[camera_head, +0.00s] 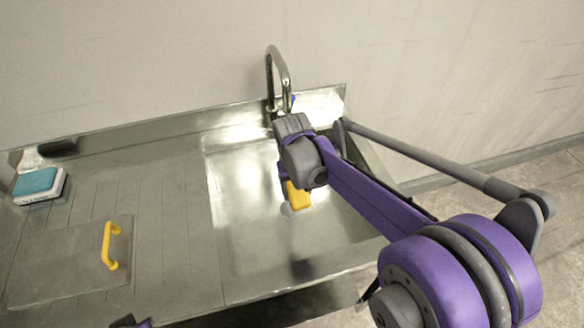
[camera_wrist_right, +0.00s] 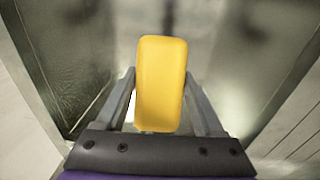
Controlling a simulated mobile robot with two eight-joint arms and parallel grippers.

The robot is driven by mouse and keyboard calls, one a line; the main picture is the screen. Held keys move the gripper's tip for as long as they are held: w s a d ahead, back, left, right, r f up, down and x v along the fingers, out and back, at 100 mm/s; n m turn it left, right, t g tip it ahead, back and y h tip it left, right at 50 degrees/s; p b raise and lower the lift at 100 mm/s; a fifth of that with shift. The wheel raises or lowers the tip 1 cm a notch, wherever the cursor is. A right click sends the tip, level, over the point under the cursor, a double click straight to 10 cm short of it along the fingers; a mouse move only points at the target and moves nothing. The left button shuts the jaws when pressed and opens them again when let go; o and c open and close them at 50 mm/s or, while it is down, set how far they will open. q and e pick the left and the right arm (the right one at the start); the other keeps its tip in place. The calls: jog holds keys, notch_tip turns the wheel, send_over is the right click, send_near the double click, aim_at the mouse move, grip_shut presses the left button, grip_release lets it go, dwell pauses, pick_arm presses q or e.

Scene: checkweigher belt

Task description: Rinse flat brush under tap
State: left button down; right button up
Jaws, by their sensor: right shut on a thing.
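My right gripper (camera_head: 292,205) hangs over the sink basin (camera_head: 240,220), below and in front of the tap (camera_head: 277,75). It is shut on a yellow piece (camera_head: 298,196), which I take for the flat brush's handle. In the right wrist view the yellow piece (camera_wrist_right: 161,65) stands between the two grey fingers of the gripper (camera_wrist_right: 161,85). The bristle end cannot be made out in either view. I see no water stream at the tap, though my wrist covers part of the space below it.
A teal-and-white sponge-like block (camera_head: 38,186) lies at the far left of the counter. A flat grey panel (camera_head: 60,262) with a yellow handle (camera_head: 110,246) lies on the ribbed drainboard (camera_head: 165,190). A raised metal backsplash (camera_head: 150,132) runs along the wall.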

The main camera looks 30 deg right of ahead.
jog(key=shift+r, duration=0.1)
dwell(0.4)
